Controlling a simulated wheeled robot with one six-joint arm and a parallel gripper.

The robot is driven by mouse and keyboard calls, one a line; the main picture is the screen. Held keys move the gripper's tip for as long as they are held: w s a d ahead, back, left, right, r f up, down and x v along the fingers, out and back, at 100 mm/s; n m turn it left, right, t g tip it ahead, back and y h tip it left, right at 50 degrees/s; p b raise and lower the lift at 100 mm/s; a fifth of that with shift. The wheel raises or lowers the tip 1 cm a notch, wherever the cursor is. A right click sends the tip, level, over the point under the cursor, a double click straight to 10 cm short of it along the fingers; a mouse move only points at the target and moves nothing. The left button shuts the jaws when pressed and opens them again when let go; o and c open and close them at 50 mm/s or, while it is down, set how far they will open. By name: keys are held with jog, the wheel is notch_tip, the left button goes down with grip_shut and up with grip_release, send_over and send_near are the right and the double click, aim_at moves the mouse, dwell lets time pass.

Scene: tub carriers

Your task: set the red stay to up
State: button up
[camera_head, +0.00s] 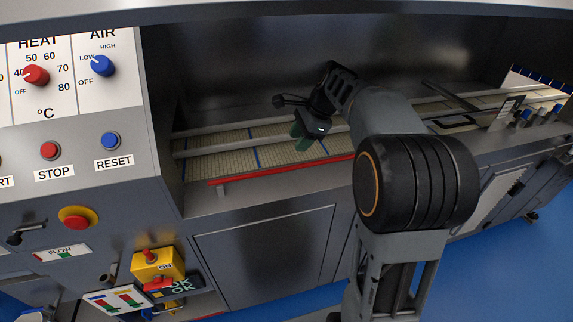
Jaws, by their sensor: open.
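A long thin red bar (260,173), which looks like the red stay, lies low and nearly level along the front edge of the bay. Its left end is free to see, with a small pale post under it. Its right end runs behind my arm and is hidden. My gripper (302,138) is open and empty inside the bay, above and behind the bar. Its greenish fingertips point down over the belt and appear apart from the bar.
A tiled belt (225,160) with blue lines and grey rails runs through the bay. A control panel (75,120) with knobs and buttons stands at left. A yellow switch box (150,262) is below it. A dark handle (450,122) lies at right. Blue floor is open at lower right.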

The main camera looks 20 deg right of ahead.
aim_at(283, 169)
jog(key=x, duration=1.1)
jog(key=shift+f, duration=0.45)
grip_shut()
